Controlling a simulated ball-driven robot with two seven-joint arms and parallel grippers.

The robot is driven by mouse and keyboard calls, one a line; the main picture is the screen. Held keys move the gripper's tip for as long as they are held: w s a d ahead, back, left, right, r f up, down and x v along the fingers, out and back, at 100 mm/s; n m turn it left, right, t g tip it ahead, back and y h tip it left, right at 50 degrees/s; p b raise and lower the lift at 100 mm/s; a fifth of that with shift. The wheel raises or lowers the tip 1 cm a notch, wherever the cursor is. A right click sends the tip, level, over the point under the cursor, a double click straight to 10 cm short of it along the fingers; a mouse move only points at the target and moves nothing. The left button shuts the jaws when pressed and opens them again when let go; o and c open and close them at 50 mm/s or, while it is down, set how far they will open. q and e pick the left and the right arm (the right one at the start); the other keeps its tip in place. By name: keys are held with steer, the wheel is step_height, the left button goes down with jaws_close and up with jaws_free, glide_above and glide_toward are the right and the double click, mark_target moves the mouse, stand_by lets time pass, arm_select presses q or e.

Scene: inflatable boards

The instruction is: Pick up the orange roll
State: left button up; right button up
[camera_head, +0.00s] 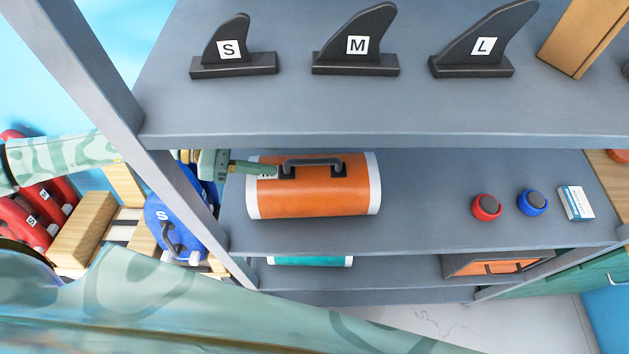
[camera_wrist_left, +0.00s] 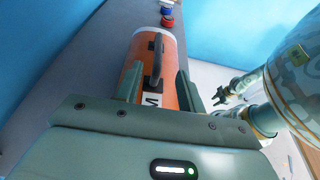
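The orange roll (camera_head: 330,195) lies on the middle shelf, with white end bands, a dark handle (camera_head: 312,163) on top and a white label at its left end. My left gripper (camera_head: 268,168) reaches in from the left, beside the shelf post, over the roll's left end. In the left wrist view its two fingers (camera_wrist_left: 158,75) are apart, with the roll (camera_wrist_left: 138,85) and its handle (camera_wrist_left: 154,62) ahead and between them. Contact cannot be told. My right gripper (camera_wrist_left: 228,94) is small at the right of the wrist view; its opening is unclear.
A grey upright post (camera_head: 150,150) stands close to my left arm. Black fins (camera_head: 357,45) stand on the shelf above. Red (camera_head: 487,207) and blue (camera_head: 532,202) round items and a small box (camera_head: 576,203) sit right of the roll. Shelf space between is clear.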

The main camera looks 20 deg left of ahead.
mark_target(301, 160)
arm_select(q)
steer(key=shift+x, duration=1.15)
steer(key=x, duration=0.1)
steer(key=p+x, duration=0.1)
steer(key=x, duration=0.3)
steer(key=shift+w+d+r+p, duration=0.2)
steer(key=shift+w+r+p, duration=0.05)
steer(key=shift+p, duration=0.05)
steer(key=shift+d+f, duration=0.1)
jaws_close()
